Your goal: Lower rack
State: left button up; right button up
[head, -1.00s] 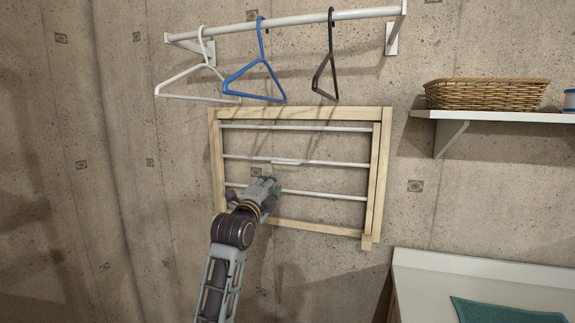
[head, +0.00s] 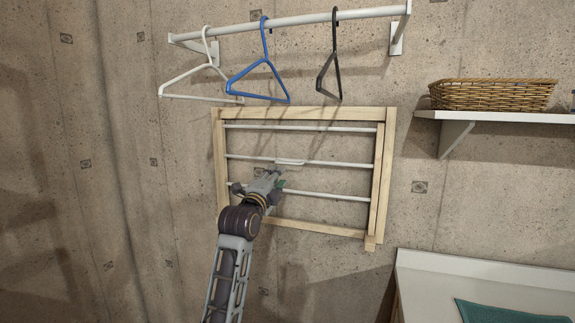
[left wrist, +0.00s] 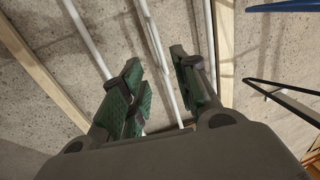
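The rack (head: 386,170) is a wooden frame with white rods, folded up flat against the concrete wall in the head view. My left gripper (head: 277,178) is in front of the rack, just below the handle. In the left wrist view its green-padded fingers (left wrist: 155,88) are apart, with white rods (left wrist: 160,55) of the rack seen beyond and between them. I cannot tell whether a finger touches a rod. Nothing is held. My right gripper is not in view.
Above the rack a white rail (head: 300,22) carries white, blue and black hangers. A shelf with a wicker basket (head: 490,95) is at the right. A white counter (head: 480,280) with a teal cloth (head: 512,312) stands at lower right. The left wall is bare.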

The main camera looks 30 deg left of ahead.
aim_at(287, 163)
pick_arm(q)
jog(key=shift+p+x, duration=0.35)
jog(key=shift+x, duration=5.4)
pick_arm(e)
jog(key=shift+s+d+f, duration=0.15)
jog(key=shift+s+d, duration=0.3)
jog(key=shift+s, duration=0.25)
pick_arm(q)
grip_shut()
